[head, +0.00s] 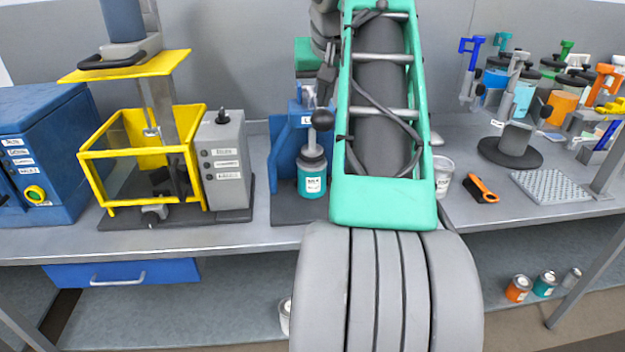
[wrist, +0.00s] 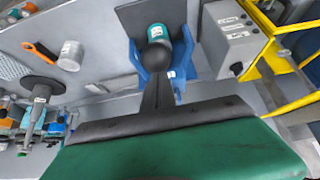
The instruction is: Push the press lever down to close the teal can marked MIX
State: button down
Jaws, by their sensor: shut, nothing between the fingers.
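The teal can (head: 312,182) stands upright on the dark base of the blue press (head: 284,165), with a white label too small to read surely. A dark grey part sits right above the can; I cannot tell whether a lid is seated. The press lever ends in a black ball knob (head: 322,120), raised above the can. My gripper (head: 325,88) is shut and empty, fingers pointing down just above the knob. In the wrist view the fingertips (wrist: 156,82) reach the knob (wrist: 152,58), with the can (wrist: 157,32) beyond; I cannot tell whether they touch. My arm hides the press's right side.
Left of the press stand a grey control box (head: 224,160) and a yellow-framed machine (head: 140,160). To the right are a white-labelled can (head: 443,175), an orange-handled brush (head: 482,188) and a black round stand (head: 510,150). The bench front is mostly clear.

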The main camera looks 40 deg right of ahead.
aim_at(323, 113)
jog(key=shift+f+b, duration=0.8)
jog(key=shift+f, duration=0.25)
jog(key=shift+f+b, duration=0.95)
jog(key=shift+f, duration=0.2)
jog(key=shift+f+b, duration=1)
jog(key=shift+r, duration=0.1)
